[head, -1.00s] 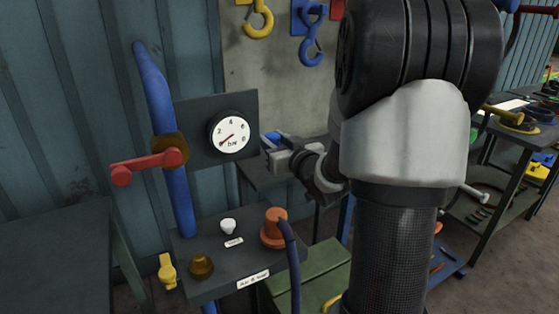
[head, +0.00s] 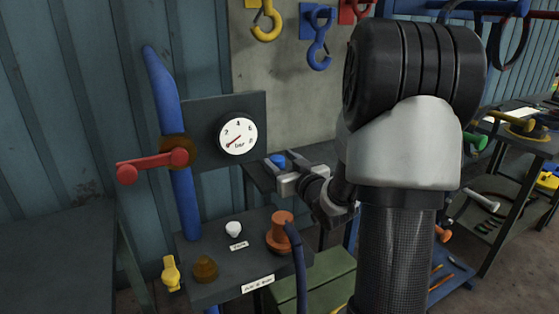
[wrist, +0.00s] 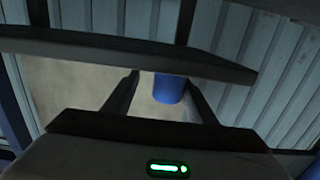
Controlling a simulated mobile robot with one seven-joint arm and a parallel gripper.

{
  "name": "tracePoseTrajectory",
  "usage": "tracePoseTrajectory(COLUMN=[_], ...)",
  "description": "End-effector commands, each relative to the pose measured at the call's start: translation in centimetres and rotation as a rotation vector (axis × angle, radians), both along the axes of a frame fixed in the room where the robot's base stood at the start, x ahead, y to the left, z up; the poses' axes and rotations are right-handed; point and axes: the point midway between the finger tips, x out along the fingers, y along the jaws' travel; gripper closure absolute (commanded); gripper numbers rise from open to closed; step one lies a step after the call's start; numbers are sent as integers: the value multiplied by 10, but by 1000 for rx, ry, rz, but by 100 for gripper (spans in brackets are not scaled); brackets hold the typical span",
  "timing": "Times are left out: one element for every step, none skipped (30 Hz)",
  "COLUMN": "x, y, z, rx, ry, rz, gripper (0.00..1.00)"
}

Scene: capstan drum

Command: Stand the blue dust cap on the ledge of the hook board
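The blue dust cap (head: 278,161) appears upright on the dark ledge (head: 258,180) at the foot of the hook board (head: 285,95). In the wrist view the cap (wrist: 168,90) meets the edge of the ledge (wrist: 110,52). My gripper (head: 279,170) is level with the cap, at the ledge. In the wrist view my gripper's fingers (wrist: 162,80) stand on both sides of the cap. A clear gap shows between the left finger and the cap; the right finger is beside it, and contact there cannot be told.
The pressure gauge panel (head: 190,115) and a red-handled valve (head: 153,165) on a blue pipe are to the left. Hooks, including a blue one (head: 318,45), hang above the ledge. A lower bench (head: 215,265) with an orange fitting (head: 282,232) is in front.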

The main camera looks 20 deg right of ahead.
Motion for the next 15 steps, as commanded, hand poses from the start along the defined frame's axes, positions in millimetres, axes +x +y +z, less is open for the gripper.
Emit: tracePoseTrajectory(x=[0, 0, 0, 0, 0, 0, 0, 0, 0, -3, -6, -12, -18, -23, -32], y=[0, 0, 0, 0, 0, 0, 0, 0, 0, 0, -1, -1, -1, -1, -1], z=[0, 0, 0, 0, 0, 1, 2, 3, 6, 5, 4, 5, 5, 5, 6], rx=[0, 0, 0, 0, 0, 0, 0, 0, 0, 0, 0, 0, 0, 0, 1], ry=[0, 0, 0, 0, 0, 0, 0, 0, 0, 1, 1, 0, 1, 1, 1], rz=[0, 0, 0, 0, 0, 0, 0, 0, 0, -1, -2, -2, -2, -1, -3], gripper=[48, 48, 48, 48, 48, 48, 48, 48, 48, 48, 48, 48, 48, 48, 48])
